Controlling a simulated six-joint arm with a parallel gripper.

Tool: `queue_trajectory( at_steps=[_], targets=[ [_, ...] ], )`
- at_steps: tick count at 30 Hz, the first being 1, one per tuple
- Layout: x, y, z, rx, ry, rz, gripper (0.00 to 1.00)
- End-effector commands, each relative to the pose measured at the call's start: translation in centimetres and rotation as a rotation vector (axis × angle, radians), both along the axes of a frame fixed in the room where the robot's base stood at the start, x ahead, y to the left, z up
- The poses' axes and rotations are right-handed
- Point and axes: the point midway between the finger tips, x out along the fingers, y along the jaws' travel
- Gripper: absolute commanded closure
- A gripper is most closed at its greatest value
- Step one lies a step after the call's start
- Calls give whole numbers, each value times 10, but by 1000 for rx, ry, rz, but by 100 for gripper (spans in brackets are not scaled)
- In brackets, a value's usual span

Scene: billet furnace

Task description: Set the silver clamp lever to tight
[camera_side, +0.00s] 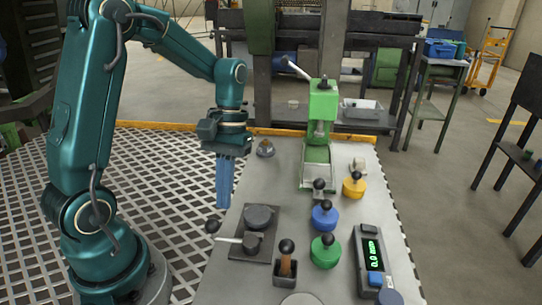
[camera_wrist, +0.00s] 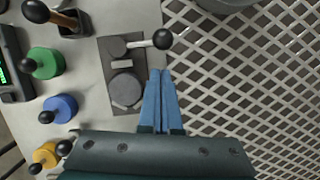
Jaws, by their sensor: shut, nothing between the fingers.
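The silver clamp lever (camera_side: 229,240) is a pale rod with a black ball knob (camera_side: 212,226), reaching left from a round dark hub on a dark plate (camera_side: 240,258). In the wrist view the lever (camera_wrist: 146,43) points right from its hub, with its knob (camera_wrist: 163,39) at the plate's right edge. A larger dark disc (camera_side: 258,217) sits on the same plate. My gripper (camera_side: 223,205) has blue fingers, shut and empty, pointing down above the table's left edge. In the wrist view the fingertips (camera_wrist: 160,72) show just below the knob, apart from it.
A wooden-handled lever with a black knob (camera_side: 286,262) stands right of the plate. Green (camera_side: 325,252), blue (camera_side: 324,216) and yellow (camera_side: 354,187) knobbed weights, a gauge (camera_side: 371,262) and a green press (camera_side: 320,130) stand farther right and back. Left of the table is open grating.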

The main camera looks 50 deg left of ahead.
Motion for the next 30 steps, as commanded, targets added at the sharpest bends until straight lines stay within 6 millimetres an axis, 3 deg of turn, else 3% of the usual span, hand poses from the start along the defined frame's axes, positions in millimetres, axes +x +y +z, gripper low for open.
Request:
queue_trajectory(
  at_steps=[7, 30],
  targets=[
    [-13, -9, -3, 0, 0, 1, 100],
    [-18, -11, -3, -1, 0, 58, 100]
  ],
)
